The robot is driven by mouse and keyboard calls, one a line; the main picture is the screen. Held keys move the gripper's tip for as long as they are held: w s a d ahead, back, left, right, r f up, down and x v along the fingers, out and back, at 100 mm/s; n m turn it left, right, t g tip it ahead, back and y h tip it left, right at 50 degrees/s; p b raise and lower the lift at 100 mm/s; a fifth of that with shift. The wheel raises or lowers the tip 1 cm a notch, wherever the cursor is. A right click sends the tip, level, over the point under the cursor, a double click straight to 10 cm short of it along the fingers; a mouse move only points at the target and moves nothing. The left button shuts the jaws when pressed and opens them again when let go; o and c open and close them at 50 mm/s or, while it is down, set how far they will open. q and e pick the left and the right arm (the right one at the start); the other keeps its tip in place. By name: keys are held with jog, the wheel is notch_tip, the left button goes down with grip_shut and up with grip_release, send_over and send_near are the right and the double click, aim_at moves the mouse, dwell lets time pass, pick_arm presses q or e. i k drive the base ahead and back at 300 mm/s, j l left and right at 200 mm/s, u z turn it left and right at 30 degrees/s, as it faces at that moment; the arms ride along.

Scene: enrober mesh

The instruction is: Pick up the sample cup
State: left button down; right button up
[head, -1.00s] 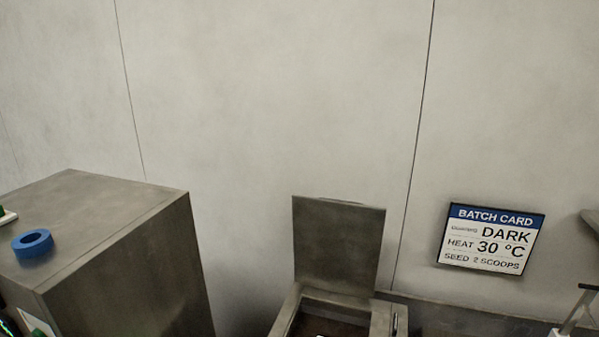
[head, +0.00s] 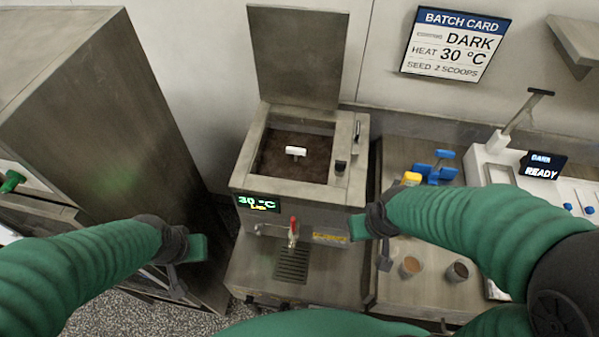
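Two small cups stand on the steel counter at the lower right. One cup (head: 410,266) looks light with a brownish content. The other cup (head: 457,271) to its right holds something dark. I cannot tell which is the sample cup. My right gripper (head: 371,245) is open and empty, above and just left of the lighter cup, apart from it. My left gripper (head: 187,268) is open and empty, over the gap left of the machine, far from both cups.
A tempering machine (head: 240,180) with raised lid, red-handled tap (head: 292,232) and drip grate (head: 291,264) stands in the middle. Blue and yellow items (head: 433,170) lie behind the cups. A white device (head: 495,163) reading READY is right. A steel cabinet (head: 110,110) stands left.

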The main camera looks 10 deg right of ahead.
aim_at(413, 264)
jog(key=k+j+z, duration=0.15)
jog(key=z, duration=1.45)
